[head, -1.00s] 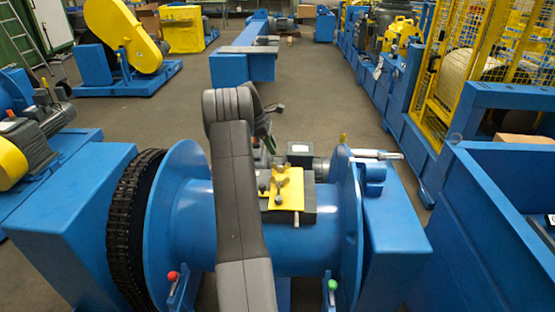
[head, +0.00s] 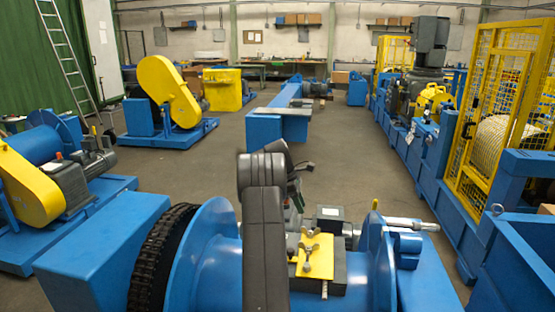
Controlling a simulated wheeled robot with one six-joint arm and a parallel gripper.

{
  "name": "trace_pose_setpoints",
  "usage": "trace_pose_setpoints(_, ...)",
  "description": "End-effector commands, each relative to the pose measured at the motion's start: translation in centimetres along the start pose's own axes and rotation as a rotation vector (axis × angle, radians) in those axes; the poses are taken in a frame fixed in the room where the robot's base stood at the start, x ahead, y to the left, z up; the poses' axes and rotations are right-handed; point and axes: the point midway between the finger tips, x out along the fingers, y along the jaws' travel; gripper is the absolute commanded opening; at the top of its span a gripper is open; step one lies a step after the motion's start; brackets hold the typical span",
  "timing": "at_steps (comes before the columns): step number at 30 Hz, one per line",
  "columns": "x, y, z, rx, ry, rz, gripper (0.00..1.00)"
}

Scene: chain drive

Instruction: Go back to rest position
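My arm (head: 264,230) rises dark grey from the bottom edge, bends at its top and stands in front of the blue drum (head: 212,262). A wrist part of mine (head: 297,192) shows just right of the bend. My gripper's fingers cannot be made out; the arm covers much of that area, so whether they hold anything is hidden. The black chain (head: 160,258) wraps the drum's left side. A yellow plate with dark wing knobs (head: 315,257) sits on a dark block right of the arm.
Blue machine frames and a yellow mesh cage (head: 500,110) line the right side. A yellow-guarded machine (head: 175,90) and a ladder (head: 66,55) stand at the left. A long blue bench (head: 283,118) lies ahead. Grey floor (head: 225,150) is open beyond the drum.

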Motion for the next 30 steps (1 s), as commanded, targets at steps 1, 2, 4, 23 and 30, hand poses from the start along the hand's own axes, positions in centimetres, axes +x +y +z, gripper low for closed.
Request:
trace_pose_setpoints(1,1.1,-0.1,0.1,0.0,-0.001,-0.004,0.31)
trace_pose_setpoints(2,1.6,-0.1,0.1,0.0,-0.001,-0.005,0.31)
trace_pose_setpoints(4,3.0,-0.1,0.1,0.001,-0.001,-0.005,0.31)
trace_pose_setpoints(23,11.3,0.0,0.0,-0.068,0.0,0.03,0.31)
trace_pose_setpoints(30,11.3,0.0,0.0,-0.092,0.001,0.04,0.31)
